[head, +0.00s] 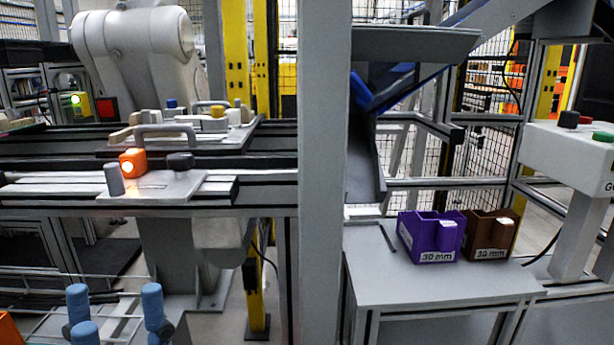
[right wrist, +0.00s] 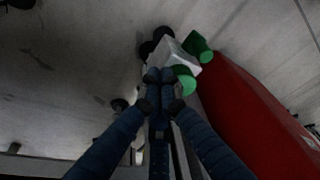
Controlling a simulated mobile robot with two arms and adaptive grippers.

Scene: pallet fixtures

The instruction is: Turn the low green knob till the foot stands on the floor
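In the right wrist view, a green knob (right wrist: 185,79) sits close beside the tips of my right gripper (right wrist: 159,76), at the end of a pale block (right wrist: 180,55). A second green cylinder (right wrist: 200,47) is on the block's far side. The right gripper's blue fingertips are close together; whether they touch or hold anything is unclear. The foot cannot be made out, nor its gap to the floor (right wrist: 70,60). My left gripper (head: 114,308) shows at the lower left of the head view, its blue fingers spread and empty. The right gripper is outside the head view.
A large red body (right wrist: 245,115) lies right of the knob in the right wrist view. In the head view, a grey post (head: 324,180) stands mid-picture. Purple (head: 430,235) and brown (head: 490,235) bins stand on a grey table (head: 430,285). Conveyor rails (head: 60,212) run at left.

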